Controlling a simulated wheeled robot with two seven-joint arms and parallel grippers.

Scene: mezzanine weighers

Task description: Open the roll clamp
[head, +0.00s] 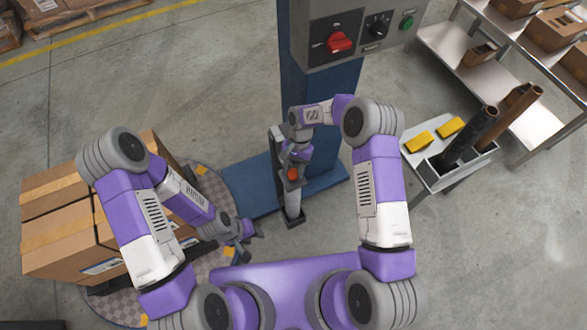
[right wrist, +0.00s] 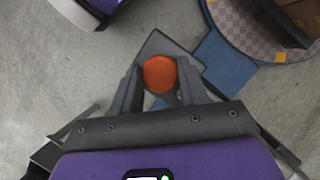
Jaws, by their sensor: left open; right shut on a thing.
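An orange-red round knob (head: 293,174) sits on the grey clamp post (head: 292,205), which stands by the blue base of the machine. My right gripper (head: 292,170) is at the knob. In the right wrist view the knob (right wrist: 160,74) lies between the two dark fingers (right wrist: 160,85), which are shut on it. The arm and gripper hide part of the clamp's upper end in the head view. My left gripper (head: 246,238) is open and empty, lower and to the left of the clamp post, near the edge of the round turntable.
Brown cartons (head: 70,225) stand on the checkered turntable (head: 222,190) at left. A blue column (head: 318,90) carries a grey control box (head: 350,30) with a red switch. Metal shelves (head: 450,62) stand at right.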

